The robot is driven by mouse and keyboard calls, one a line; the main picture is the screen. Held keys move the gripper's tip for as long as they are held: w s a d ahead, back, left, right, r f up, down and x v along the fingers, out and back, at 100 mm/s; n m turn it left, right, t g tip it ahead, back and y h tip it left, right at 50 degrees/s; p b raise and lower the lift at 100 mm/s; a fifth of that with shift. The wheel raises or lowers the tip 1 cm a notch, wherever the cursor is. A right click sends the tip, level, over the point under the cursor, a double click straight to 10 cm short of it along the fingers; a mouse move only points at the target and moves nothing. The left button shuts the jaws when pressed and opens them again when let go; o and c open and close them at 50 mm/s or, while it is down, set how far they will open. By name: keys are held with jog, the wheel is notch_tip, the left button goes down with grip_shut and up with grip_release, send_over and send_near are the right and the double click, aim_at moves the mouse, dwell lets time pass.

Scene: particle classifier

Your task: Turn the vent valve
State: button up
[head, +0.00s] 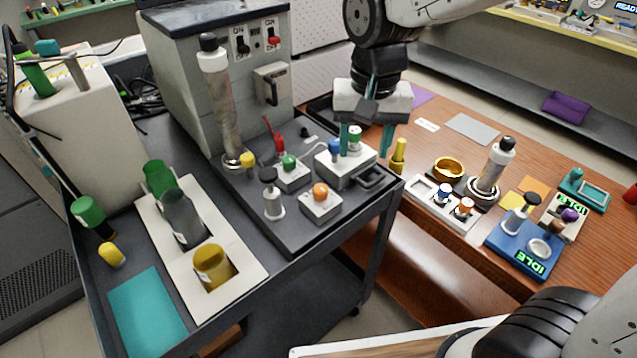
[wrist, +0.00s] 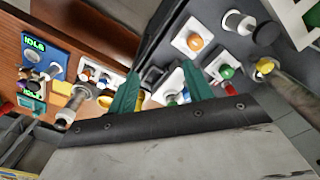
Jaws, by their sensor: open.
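No part carries a readable vent label, so I cannot tell which one is the vent valve. My gripper (head: 366,140) is open and points down over a white block (head: 343,172) on the dark tray of the cart. A green-topped white knob (head: 355,134) shows between the fingers in the head view. A blue knob (head: 334,148) stands just left of the left finger. I cannot tell whether a finger touches either knob. In the wrist view the two teal fingers (wrist: 162,68) are apart, with the white block partly hidden between them.
Beside the block are a green knob (head: 289,161), an orange knob (head: 320,192), a small white post with a dark top (head: 273,196) and a tall clear column (head: 220,100). A yellow post (head: 398,155) stands right of my gripper. The wooden table (head: 440,150) lies right.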

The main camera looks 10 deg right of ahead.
send_over(320, 188)
jog(key=shift+m, duration=0.3)
notch_tip(320, 188, down, 5)
jog(key=shift+r, duration=0.1)
notch_tip(320, 188, down, 8)
jog(key=shift+r, duration=0.2)
jog(key=c, duration=1)
